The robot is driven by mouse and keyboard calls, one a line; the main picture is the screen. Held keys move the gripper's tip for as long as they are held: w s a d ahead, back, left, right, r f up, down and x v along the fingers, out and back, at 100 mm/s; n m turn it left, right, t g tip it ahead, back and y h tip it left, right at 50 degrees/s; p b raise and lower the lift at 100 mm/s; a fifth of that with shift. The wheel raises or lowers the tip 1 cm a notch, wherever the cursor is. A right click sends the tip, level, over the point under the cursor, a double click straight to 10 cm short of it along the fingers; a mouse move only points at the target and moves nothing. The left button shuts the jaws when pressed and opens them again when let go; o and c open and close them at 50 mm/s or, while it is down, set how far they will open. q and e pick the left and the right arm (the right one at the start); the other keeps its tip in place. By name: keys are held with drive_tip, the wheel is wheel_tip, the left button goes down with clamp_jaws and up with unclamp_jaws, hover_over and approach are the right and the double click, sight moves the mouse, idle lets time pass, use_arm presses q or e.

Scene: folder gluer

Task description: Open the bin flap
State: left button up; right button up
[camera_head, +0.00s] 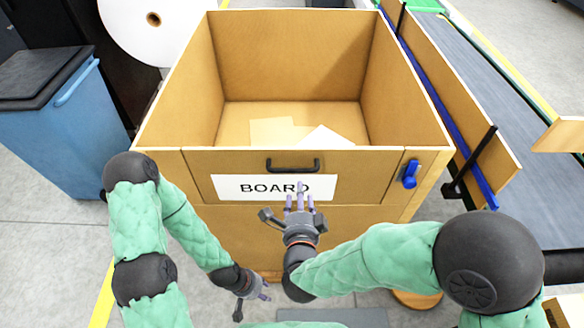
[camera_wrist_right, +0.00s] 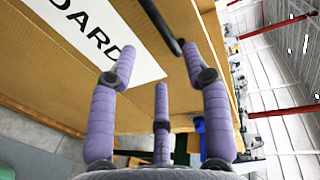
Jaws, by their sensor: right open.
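The bin (camera_head: 165,95) is a large open-topped tan box with some flat pieces inside. Its front flap (camera_head: 355,172) stands upright, level with the front wall, and bears a white BOARD label (camera_head: 235,187) and a black bar handle (camera_head: 293,169). A blue latch (camera_head: 410,174) sits at the right of the flap. My right gripper (camera_head: 300,196) is open and empty just below the handle, in front of the label. In the right wrist view its fingers (camera_wrist_right: 160,68) are spread, with the dark handle (camera_wrist_right: 160,22) beyond them. My left gripper (camera_head: 256,294) hangs low before the bin.
A blue container with a dark lid (camera_head: 60,125) stands at the left. A white roll (camera_head: 150,22) is behind it. A conveyor (camera_head: 480,105) with tan side boards runs along the right. Grey floor shows at the lower left.

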sight(299, 172)
drive_tip(key=x, duration=1)
drive_tip(key=shift+w+b, duration=0.3)
drive_tip(key=shift+w, duration=0.05)
clamp_jaws()
